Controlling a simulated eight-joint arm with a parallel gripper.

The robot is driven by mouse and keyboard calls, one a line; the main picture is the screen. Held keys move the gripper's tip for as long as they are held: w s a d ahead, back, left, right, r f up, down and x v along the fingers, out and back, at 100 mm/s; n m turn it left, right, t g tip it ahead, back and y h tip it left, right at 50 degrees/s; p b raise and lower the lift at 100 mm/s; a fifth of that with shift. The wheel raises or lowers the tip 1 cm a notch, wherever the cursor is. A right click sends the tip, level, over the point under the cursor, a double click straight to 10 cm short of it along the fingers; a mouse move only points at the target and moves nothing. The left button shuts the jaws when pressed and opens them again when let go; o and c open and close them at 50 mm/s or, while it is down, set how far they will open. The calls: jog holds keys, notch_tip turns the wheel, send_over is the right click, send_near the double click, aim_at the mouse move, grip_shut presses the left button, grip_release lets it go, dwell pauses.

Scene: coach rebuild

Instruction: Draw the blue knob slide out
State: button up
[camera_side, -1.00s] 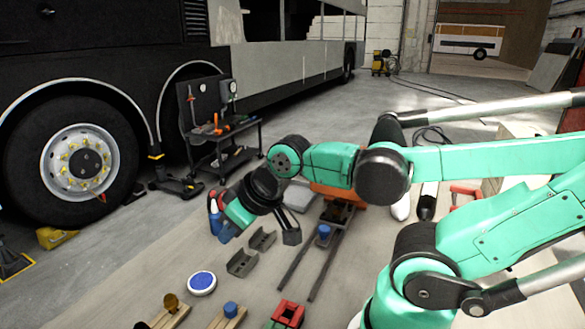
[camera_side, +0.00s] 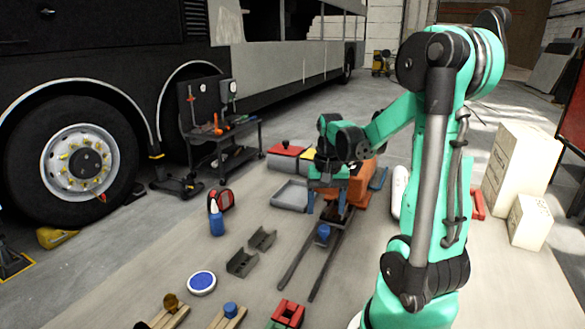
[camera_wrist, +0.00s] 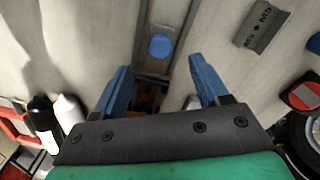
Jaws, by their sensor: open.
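The blue knob (camera_side: 323,232) sits on a small slide between two dark parallel rails (camera_side: 330,262) that run toward the front. The rails lead from an orange housing (camera_side: 352,188) behind. In the wrist view the blue knob (camera_wrist: 161,46) shows as a round top between the rails, beyond my fingertips. My gripper (camera_side: 328,203) points down above the housing end of the rails, behind the knob. In the wrist view my gripper (camera_wrist: 160,78) has its two blue fingers wide apart, with nothing between them. The body partly hides the housing.
Two grey brackets (camera_side: 242,263), a blue bottle (camera_side: 217,220) and a grey tray (camera_side: 291,194) stand left of the rails. A red block (camera_side: 288,313) and a second blue knob (camera_side: 230,309) on wood lie at the front. Cartons (camera_side: 518,170) stand right.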

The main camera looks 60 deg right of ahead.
aim_at(324, 228)
jog(key=shift+f, duration=2.5)
grip_shut()
jog(key=shift+a, duration=0.1)
